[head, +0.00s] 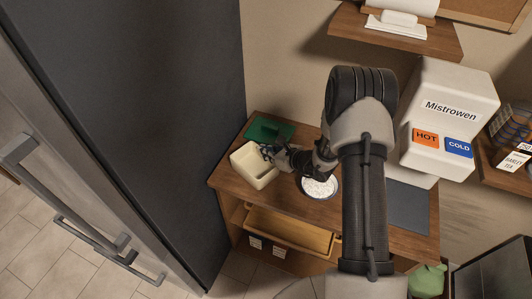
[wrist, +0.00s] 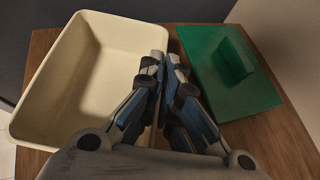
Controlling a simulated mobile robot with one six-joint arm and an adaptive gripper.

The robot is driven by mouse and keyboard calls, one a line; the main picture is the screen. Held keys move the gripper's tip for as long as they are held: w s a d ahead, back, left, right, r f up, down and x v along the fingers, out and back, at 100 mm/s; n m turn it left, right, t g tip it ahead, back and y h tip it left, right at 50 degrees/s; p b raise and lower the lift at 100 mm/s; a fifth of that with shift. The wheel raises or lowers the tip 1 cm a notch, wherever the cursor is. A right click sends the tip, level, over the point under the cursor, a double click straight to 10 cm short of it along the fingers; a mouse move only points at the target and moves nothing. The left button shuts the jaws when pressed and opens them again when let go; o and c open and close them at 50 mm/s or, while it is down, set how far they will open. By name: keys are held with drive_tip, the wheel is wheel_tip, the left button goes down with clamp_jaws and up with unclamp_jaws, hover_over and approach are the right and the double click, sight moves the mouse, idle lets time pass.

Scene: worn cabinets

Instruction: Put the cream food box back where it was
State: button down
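The cream food box (head: 247,170) is open-topped and looks empty. It is at the left end of the wooden cabinet top in the head view, and fills the left of the wrist view (wrist: 60,90). My gripper (head: 268,152) is at the box's right side. In the wrist view my gripper's fingers (wrist: 168,58) are close together at the right wall, one inside and one outside, pinching it. The box looks upright; I cannot tell whether it rests on the top or hangs just above it.
A green lid-like piece with a raised handle (head: 268,129) lies behind the box, and shows right of the fingers (wrist: 228,75). A bowl of white stuff (head: 320,188) stands under my arm. A tall dark fridge (head: 150,80) stands left.

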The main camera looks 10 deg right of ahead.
drive_tip(key=shift+f, duration=0.2)
drive_tip(key=c, duration=1.8)
unclamp_jaws()
drive_tip(key=shift+r, duration=0.1)
